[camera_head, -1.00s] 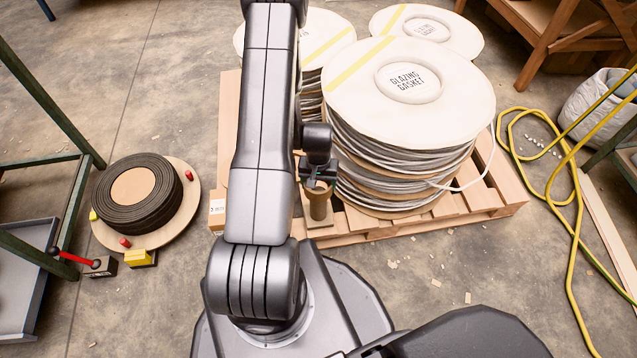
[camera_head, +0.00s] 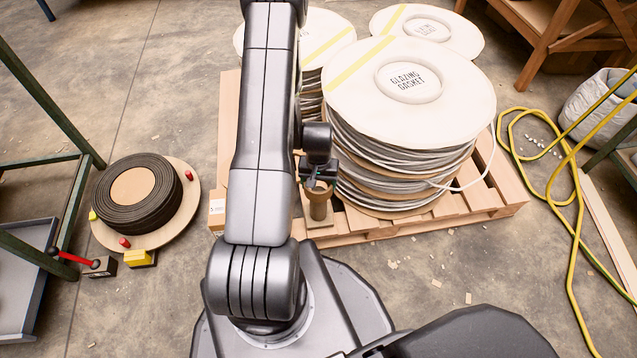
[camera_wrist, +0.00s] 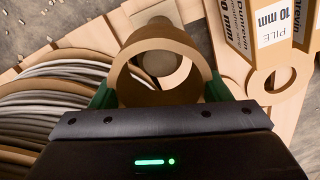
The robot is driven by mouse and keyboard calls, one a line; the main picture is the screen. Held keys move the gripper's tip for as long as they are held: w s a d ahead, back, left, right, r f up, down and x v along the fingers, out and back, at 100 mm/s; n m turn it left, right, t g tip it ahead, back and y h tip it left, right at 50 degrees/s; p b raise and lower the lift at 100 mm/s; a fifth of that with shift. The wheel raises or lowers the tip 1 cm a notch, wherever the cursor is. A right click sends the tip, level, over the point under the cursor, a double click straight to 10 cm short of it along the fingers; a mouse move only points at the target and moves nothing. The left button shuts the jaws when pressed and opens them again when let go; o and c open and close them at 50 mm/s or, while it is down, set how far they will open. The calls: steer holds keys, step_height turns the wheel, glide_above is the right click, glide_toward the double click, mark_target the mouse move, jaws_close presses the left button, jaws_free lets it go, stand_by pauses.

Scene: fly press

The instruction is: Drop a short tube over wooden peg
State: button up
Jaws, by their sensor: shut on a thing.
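A short tan tube (camera_wrist: 121,75) is held between the green fingers of my gripper (camera_wrist: 158,95) in the wrist view. Its open ring faces the camera. Through the ring I see the rounded end of the wooden peg (camera_wrist: 158,64), toward the far side of the opening. I cannot tell whether the tube's lower edge is around the peg or just above it. In the head view, my gripper (camera_head: 318,180) is at the top of a tan upright cylinder (camera_head: 318,207) on a small base beside the pallet stack. My arm partly hides this spot.
A pallet (camera_head: 480,205) carries stacked gasket reels (camera_head: 350,100) close to the right of my gripper. A carton (camera_wrist: 237,35) and a loose tan ring (camera_wrist: 270,82) lie near in the wrist view. A coil on a disc (camera_head: 190,205) lies on the floor at left.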

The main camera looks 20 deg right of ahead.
mark_target(319, 191)
steer(key=shift+f+b, duration=1.65)
steer(key=shift+f, duration=0.2)
stand_by(1.3)
stand_by(0.4)
steer(key=o, duration=1.1)
steer(key=shift+c, duration=0.2)
steer(key=shift+o, duration=0.4)
steer(key=shift+r+p, duration=2.45)
steer(key=shift+r, duration=1.6)
steer(key=shift+f, duration=0.1)
steer(key=shift+f+b, duration=2.35)
steer(key=shift+f, duration=1.45)
